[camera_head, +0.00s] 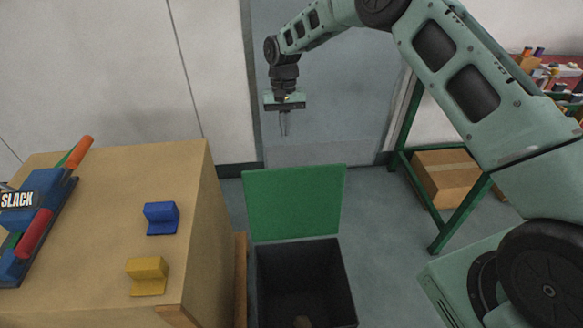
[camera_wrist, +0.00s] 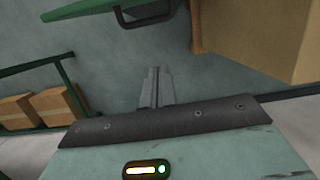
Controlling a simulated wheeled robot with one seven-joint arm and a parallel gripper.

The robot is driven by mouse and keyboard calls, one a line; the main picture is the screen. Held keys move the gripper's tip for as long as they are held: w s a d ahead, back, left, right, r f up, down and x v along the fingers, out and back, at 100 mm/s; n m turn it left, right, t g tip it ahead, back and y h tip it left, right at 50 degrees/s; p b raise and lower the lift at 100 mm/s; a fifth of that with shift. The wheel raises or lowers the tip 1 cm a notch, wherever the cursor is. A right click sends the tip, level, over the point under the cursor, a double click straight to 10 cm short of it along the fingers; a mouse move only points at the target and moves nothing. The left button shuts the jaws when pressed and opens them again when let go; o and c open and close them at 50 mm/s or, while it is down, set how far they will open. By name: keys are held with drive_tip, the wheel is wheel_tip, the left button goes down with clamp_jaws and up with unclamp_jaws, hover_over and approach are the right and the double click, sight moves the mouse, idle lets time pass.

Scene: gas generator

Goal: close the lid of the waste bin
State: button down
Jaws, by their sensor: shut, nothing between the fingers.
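The waste bin (camera_head: 304,282) stands on the floor at the lower middle of the head view. It is a dark open box with a small brownish thing at its bottom. Its green lid (camera_head: 293,203) stands open, raised at the far side of the bin. My gripper (camera_head: 284,132) points down, beyond the lid and above it in the picture. Its fingers are shut and empty. In the wrist view the shut fingers (camera_wrist: 155,74) point toward bare floor, and part of a green panel (camera_wrist: 75,9), likely the lid, shows at the top left.
A wooden cabinet (camera_head: 205,230) stands close to the bin's left, with blue (camera_head: 161,218) and yellow (camera_head: 148,276) blocks on top. A green-framed table (camera_head: 405,160) with cardboard boxes (camera_head: 447,175) beneath stands at the right. A grey door (camera_head: 345,100) is behind.

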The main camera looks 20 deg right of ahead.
drive_tip(key=s+p+x, duration=0.2)
drive_tip(key=p+x, duration=0.1)
drive_tip(key=x, duration=0.9)
drive_tip(key=shift+s+d+m, duration=0.25)
drive_tip(key=shift+d+m, duration=0.05)
drive_tip(key=shift+d, duration=0.2)
